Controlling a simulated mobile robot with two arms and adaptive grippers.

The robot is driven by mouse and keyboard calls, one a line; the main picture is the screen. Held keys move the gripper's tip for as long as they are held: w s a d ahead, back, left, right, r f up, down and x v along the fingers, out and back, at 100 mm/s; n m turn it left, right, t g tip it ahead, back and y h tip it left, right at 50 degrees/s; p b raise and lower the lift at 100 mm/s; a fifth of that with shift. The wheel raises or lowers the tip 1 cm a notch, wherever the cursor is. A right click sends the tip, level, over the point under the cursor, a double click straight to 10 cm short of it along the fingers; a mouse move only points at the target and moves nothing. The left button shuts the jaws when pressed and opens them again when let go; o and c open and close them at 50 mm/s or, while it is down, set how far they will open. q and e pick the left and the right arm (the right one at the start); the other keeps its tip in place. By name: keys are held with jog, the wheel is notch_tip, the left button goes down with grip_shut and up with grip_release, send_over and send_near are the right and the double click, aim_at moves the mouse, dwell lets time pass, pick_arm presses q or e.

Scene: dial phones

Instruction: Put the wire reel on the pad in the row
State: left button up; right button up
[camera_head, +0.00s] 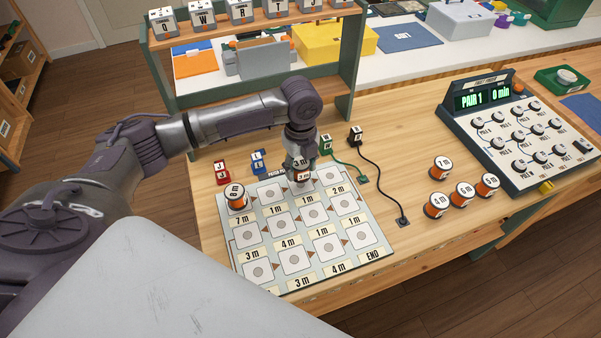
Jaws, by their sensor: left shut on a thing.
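My left gripper (301,167) points down over the board's far edge and is shut on a wire reel (303,177). The reel's label looks like 3 m, and the fingers hide much of it. I cannot tell if it touches the pad beneath it. The white board (236,262) has rows of square pads with grey discs, length labels and brown arrows. An orange and white reel (236,196) stands upright on the board's far left pad. Loose reels marked 7 m (442,168), 4 m (437,206), 6 m (462,194) and 5 m (487,185) stand on the table. My right gripper is not in view.
A red block (222,173), a blue block (259,163) and a green block (326,145) stand behind the board. A black plug block (355,137) has a cable running to a socket (403,221). A dial console (520,135) stands at right.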

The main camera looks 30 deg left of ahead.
aim_at(301, 176)
pick_arm(q)
jog(key=shift+f, duration=1.8)
jog(key=o, duration=1.2)
jog(key=shift+f, duration=0.1)
notch_tip(301, 176, up, 12)
jog(key=shift+r+b, duration=0.15)
jog(key=shift+b, duration=0.25)
